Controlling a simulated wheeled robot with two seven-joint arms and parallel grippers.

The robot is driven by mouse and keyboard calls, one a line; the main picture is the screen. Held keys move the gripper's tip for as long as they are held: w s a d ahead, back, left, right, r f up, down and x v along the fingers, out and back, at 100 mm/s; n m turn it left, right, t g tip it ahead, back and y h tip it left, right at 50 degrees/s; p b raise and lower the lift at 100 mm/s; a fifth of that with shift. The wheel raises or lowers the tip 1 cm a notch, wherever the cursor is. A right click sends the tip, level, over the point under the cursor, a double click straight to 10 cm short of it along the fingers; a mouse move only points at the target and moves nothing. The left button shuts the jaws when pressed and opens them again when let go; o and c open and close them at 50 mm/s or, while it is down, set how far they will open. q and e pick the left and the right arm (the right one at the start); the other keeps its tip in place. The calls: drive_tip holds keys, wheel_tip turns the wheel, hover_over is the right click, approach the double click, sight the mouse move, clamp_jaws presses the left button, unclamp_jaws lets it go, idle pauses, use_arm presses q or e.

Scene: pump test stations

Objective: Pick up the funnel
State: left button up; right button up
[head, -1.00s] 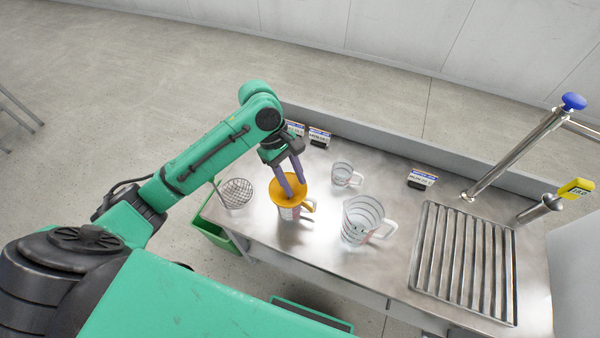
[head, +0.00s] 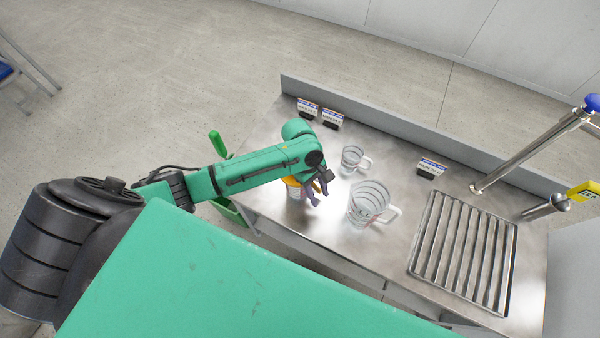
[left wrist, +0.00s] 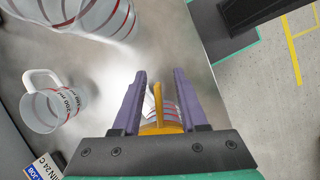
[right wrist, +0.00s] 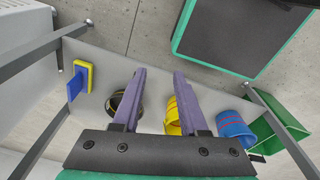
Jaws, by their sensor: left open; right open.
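The funnel (head: 290,182) is orange-yellow and sits in the mouth of a cup (head: 294,194) on the steel bench. My left arm hides much of both in the head view. My left gripper (head: 314,198) is open, just beside the funnel. In the left wrist view the funnel (left wrist: 165,126) shows low between the open fingers of my left gripper (left wrist: 160,73), near their base. I cannot tell whether they touch. My right gripper (right wrist: 158,72) is open and empty in the right wrist view.
A small clear jug (head: 353,158) and a larger marked jug (head: 368,203) stand close by on the bench. A slatted drain (head: 463,252) and a steel pipe (head: 530,150) lie right. The right wrist view shows a sponge (right wrist: 80,80), a yellow roll (right wrist: 172,118) and a blue roll (right wrist: 235,130).

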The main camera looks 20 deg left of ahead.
use_arm(q)
drive_tip(key=shift+w, duration=0.1)
clamp_jaws()
